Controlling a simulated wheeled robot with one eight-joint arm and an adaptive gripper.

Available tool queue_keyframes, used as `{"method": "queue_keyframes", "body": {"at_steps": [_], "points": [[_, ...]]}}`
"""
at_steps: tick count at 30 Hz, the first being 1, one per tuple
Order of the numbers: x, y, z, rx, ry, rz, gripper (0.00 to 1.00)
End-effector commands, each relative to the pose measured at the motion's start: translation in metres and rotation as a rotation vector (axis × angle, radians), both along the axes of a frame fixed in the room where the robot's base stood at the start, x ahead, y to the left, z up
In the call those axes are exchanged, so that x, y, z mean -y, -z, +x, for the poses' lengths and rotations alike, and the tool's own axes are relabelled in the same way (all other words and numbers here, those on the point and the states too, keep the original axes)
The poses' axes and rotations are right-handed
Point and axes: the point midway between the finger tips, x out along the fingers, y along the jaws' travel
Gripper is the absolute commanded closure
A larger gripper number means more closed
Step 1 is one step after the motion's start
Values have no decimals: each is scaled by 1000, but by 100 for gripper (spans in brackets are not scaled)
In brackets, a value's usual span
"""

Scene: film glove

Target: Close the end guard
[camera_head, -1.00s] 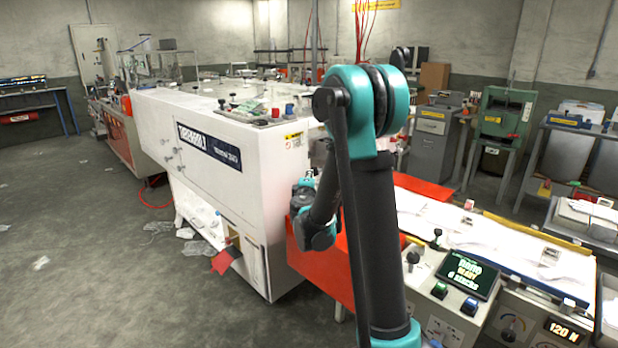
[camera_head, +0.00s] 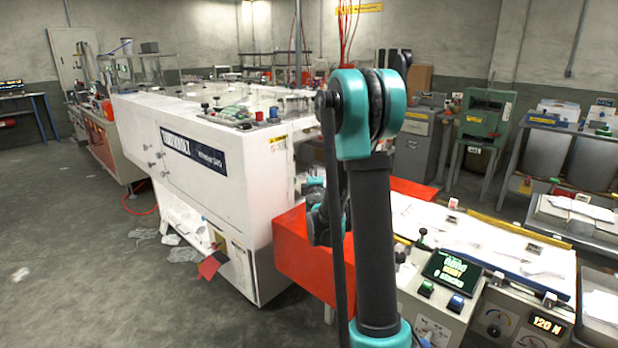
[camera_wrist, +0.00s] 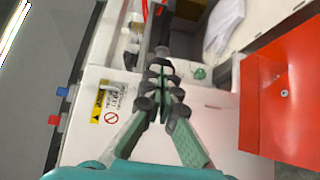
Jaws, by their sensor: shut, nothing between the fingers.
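The red sheet-metal guard (camera_head: 300,248) shows in the head view at the near end of the white machine (camera_head: 225,170), partly hidden behind my arm. I cannot tell for sure that this is the end guard, or how far open it stands. In the wrist view, a red panel (camera_wrist: 283,95) with a small knob fills the right side. My gripper (camera_wrist: 160,75) is shut and empty in the wrist view, over the machine's white surface and left of the red panel, apart from it. In the head view, my arm hides most of the gripper.
A control panel with a lit screen (camera_head: 453,275) and a paper-covered table (camera_head: 480,235) stand on the right. A warning label (camera_wrist: 108,102) is on the white surface. Grey floor (camera_head: 90,250) is open on the left, with paper scraps.

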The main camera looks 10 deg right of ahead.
Motion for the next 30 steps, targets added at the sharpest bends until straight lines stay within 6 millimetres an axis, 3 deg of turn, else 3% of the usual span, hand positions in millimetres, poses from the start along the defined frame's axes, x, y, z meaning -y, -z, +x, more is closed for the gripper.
{"method": "queue_keyframes", "body": {"at_steps": [17,30], "points": [[35,0,25,0,-353,0,100],[71,0,74,0,-716,0,100]]}}
